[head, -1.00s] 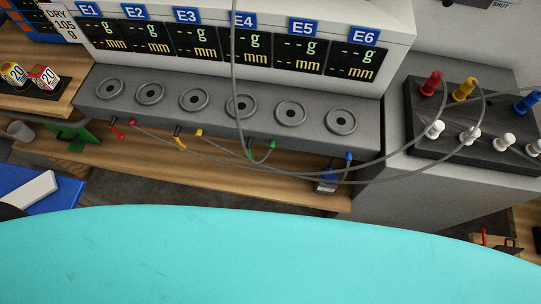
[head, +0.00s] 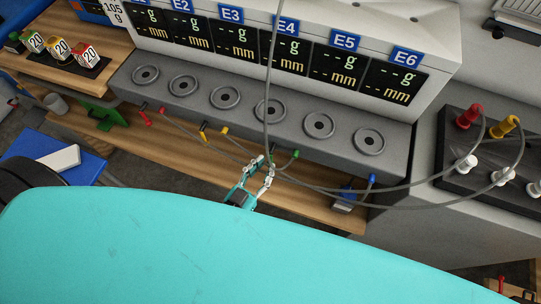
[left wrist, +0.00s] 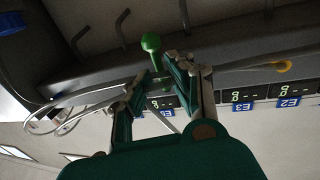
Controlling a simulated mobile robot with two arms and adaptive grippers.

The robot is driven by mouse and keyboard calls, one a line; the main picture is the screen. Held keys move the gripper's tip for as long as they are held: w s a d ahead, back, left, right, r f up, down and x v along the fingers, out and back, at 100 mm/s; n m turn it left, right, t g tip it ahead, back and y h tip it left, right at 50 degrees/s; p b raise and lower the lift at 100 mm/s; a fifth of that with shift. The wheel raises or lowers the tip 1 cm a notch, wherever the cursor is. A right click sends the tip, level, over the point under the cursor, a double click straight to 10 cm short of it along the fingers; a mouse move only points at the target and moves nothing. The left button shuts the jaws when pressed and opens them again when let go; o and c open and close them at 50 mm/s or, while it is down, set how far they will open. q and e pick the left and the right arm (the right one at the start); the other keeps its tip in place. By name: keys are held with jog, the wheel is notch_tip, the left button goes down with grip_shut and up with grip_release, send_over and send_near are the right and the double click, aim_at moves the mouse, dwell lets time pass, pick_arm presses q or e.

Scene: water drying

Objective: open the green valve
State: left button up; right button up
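The green valve has a small green handle (head: 295,153) at the front lower edge of the grey panel, below E4 and E5. In the left wrist view a green knob (left wrist: 151,43) on a short stem stands just beyond my fingertips. My left gripper (head: 264,165) is just left of the green handle in the head view. In the left wrist view my left gripper (left wrist: 160,76) has its fingers apart, with a gap between the tips. I cannot tell whether they touch the valve. My right gripper is not in view.
The grey panel (head: 215,118) has a row of round ports below the E1–E6 displays. Red (head: 146,116), yellow (head: 225,131) and blue (head: 372,179) handles line its front. Grey tubes run close past the gripper to a dark block (head: 452,165) at the right.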

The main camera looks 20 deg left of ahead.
aim_at(271, 159)
pick_arm(q)
jog(key=shift+x, duration=1.8)
grip_shut()
